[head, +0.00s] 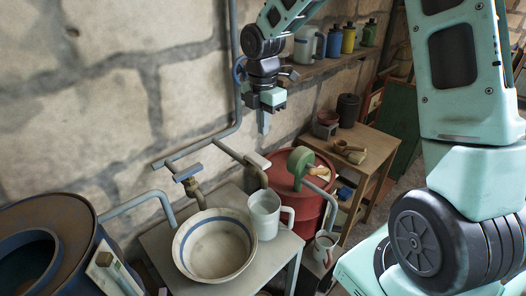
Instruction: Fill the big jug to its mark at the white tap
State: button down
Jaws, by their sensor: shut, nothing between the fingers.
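A white jug (263,219), which looks like the big jug, stands upright on a small table (172,246), its handle to the right. It is below the tap with the white lever (257,160), whose spout ends just above the jug's mouth. The jug's mark and water level cannot be made out, and I cannot tell if water runs. My gripper (264,128) is shut and empty, pointing down in front of the wall, above the white tap and apart from it.
A blue-rimmed bowl (214,248) sits left of the jug under a blue-lever tap (187,173). A green-handled tap (300,161) is at the red drum (312,205), with a smaller jug (324,247) below. A shelf (335,63) holds another jug (306,46) and bottles.

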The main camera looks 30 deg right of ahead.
aim_at(267, 165)
notch_tip(267, 165, down, 10)
jog(key=shift+r+p, duration=0.25)
jog(key=shift+p, duration=0.7)
jog(key=shift+s, duration=0.1)
jog(key=shift+s+d+f, duration=0.1)
jog(key=shift+s+f, duration=0.2)
jog(key=shift+f, duration=0.25)
jog(key=shift+s+f, duration=0.3)
jog(key=shift+f, duration=0.25)
jog(key=shift+s+f, duration=0.2)
jog(key=shift+s, duration=0.05)
jog(key=shift+w, duration=0.1)
dwell(5.1)
